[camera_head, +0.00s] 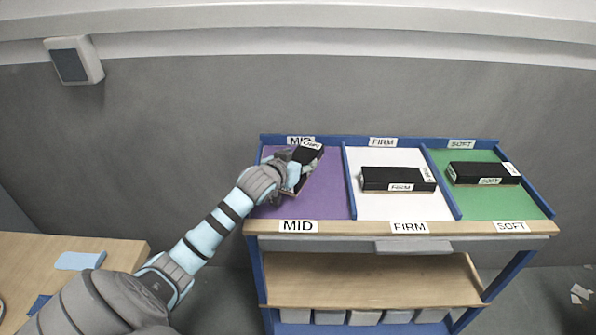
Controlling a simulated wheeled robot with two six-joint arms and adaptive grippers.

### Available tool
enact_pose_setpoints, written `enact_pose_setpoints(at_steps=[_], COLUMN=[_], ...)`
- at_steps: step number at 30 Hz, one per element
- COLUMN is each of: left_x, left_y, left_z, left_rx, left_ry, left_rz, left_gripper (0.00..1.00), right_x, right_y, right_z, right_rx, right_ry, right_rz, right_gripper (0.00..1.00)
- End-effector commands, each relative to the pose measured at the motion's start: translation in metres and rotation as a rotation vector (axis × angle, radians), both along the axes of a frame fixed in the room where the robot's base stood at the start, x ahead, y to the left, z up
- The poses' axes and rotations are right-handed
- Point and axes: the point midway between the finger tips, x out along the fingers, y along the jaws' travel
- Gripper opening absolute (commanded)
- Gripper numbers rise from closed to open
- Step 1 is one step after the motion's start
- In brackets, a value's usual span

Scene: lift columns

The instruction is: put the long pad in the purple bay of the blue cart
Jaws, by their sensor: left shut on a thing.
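My left gripper (296,176) reaches in from the left and is shut on the long pad (314,158), a black block with a white label. The pad is tilted and partly hidden by the gripper. It is over the back of the purple bay (325,198), marked MID, the left bay on top of the blue cart (449,184). I cannot tell whether it touches the bay floor. My right gripper is not in view.
A black FIRM pad (380,178) lies in the white bay (390,207), and a black SOFT pad (470,172) in the green bay (500,203). Low blue dividers separate the bays. A wooden table (110,252) with a light-blue piece (80,261) stands at the lower left.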

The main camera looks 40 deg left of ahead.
Motion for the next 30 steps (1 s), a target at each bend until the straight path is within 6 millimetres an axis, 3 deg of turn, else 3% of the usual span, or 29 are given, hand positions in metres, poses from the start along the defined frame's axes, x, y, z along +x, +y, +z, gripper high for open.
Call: enact_pose_setpoints(at_steps=[1,3,8,9,12,23,26,30], left_x=[0.0,0.0,0.0,0.0,0.0,-0.002,-0.012,-0.039], left_y=[0.0,0.0,0.0,0.0,0.0,0.0,-0.002,-0.009], left_z=[-0.013,-0.02,-0.019,-0.02,-0.02,-0.018,-0.014,-0.001], left_rx=[-0.001,0.001,0.001,0.001,0.001,0.002,0.003,0.007], left_ry=[0.001,0.0,-0.001,0.002,0.001,0.001,0.003,0.004], left_rz=[0.0,0.0,0.0,0.001,0.0,-0.001,0.0,-0.003], left_gripper=[0.14,0.14,0.14,0.63,0.78,0.78,0.78,0.78], right_x=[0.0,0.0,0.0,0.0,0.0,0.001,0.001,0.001], right_y=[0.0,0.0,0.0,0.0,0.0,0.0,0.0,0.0], right_z=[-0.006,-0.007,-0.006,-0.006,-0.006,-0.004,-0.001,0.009], right_rx=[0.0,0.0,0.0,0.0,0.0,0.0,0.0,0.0], right_ry=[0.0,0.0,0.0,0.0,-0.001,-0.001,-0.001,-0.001], right_rz=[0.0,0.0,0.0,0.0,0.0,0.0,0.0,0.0], right_gripper=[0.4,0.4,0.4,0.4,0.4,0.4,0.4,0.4])
